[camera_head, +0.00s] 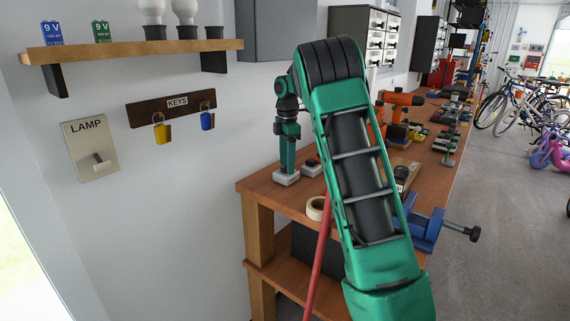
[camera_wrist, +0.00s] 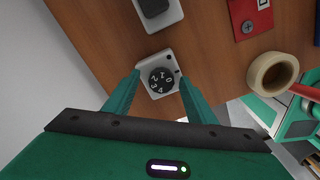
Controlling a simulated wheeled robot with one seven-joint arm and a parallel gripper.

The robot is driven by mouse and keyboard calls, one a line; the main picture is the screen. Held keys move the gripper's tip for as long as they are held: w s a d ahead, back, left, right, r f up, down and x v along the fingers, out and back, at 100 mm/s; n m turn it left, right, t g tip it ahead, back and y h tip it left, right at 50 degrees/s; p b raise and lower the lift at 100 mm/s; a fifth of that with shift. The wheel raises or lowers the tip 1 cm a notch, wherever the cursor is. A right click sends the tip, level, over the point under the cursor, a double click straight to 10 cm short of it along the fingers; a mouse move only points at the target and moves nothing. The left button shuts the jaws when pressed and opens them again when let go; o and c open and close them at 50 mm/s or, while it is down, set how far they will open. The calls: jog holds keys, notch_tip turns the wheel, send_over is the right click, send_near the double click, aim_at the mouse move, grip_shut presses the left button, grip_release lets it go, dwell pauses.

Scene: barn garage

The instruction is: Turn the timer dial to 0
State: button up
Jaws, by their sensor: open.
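The timer is a small white box (camera_wrist: 146,60) with a round black dial (camera_wrist: 161,82) marked with white numerals around its face. It sits on the wooden workbench, and its pale base (camera_head: 286,179) shows under my gripper in the head view. The 0 lies on the right side of the dial in the wrist view; a small dark mark is on the box beyond it. My gripper (camera_wrist: 162,78) points down over the timer, open, with one green finger on each side of the dial. I cannot tell whether the fingers touch it. In the head view my gripper (camera_head: 287,158) hides the dial.
A second white device with a black top (camera_wrist: 155,6) stands beside the timer. A tape roll (camera_wrist: 273,73) and a red item (camera_wrist: 248,18) lie on the workbench (camera_head: 258,189). A blue vise (camera_head: 425,230) is at its edge. A wall shelf (camera_head: 130,48) hangs left.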

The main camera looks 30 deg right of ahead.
notch_tip(320, 180, up, 11)
jog(key=shift+f, duration=0.2)
dwell(0.6)
jog(key=s+a+m+t+y, duration=0.15)
jog(key=s+a+m, duration=0.45)
jog(key=a, duration=0.6)
jog(key=s+a+f+m+t, duration=0.1)
jog(key=s+a+f+m, duration=0.2)
jog(key=s, duration=0.4)
jog(key=s+a+f+m+t, duration=0.1)
jog(key=s+a+f+m, duration=0.2)
jog(key=s, duration=0.4)
jog(key=s+a+f+m+h, duration=0.25)
jog(key=s+f, duration=0.25)
jog(key=s, duration=0.5)
jog(key=s+d+f+m+g, duration=0.1)
jog(key=s+d+m+g, duration=0.1)
jog(key=s+d, duration=0.4)
jog(key=s+d+m+g+y, duration=0.1)
jog(key=s+d+m, duration=0.4)
jog(key=s, duration=0.5)
jog(key=shift+s+d+f+g, duration=0.3)
jog(key=shift+d+f+g, duration=0.1)
jog(key=shift+d, duration=0.2)
jog(key=shift+w, duration=0.15)
